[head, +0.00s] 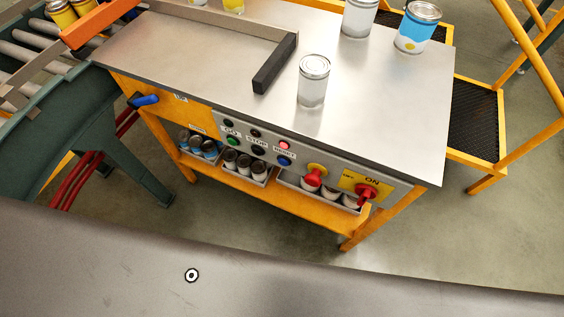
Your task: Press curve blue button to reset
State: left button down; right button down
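The blue button (284,161) is on the grey control panel (330,176) at the front of the workbench, below the RESET label (284,153). A lit red-pink lamp (284,145) is just above that label. To its left are a black button (258,150) under the STOP label and a green button (233,142) under the GO label. To its right are a red mushroom knob (314,175) and a red rotary switch (366,191) on a yellow plate marked ON. Neither of my grippers is in view, and nothing covers the blue button.
The steel benchtop (220,60) holds a plain can (313,80), a blue-labelled can (418,27) and a black-ended guide bar (275,64). A roller conveyor (30,60) is at left, yellow-railed steps (475,120) at right. Bins of cans (245,168) sit below the panel. The floor in front is clear.

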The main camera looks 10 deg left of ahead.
aim_at(283, 162)
jog(key=u, duration=1.7)
jog(key=k, duration=1.4)
jog(key=z, duration=1.6)
jog(key=i, duration=0.5)
jog(key=z, duration=0.05)
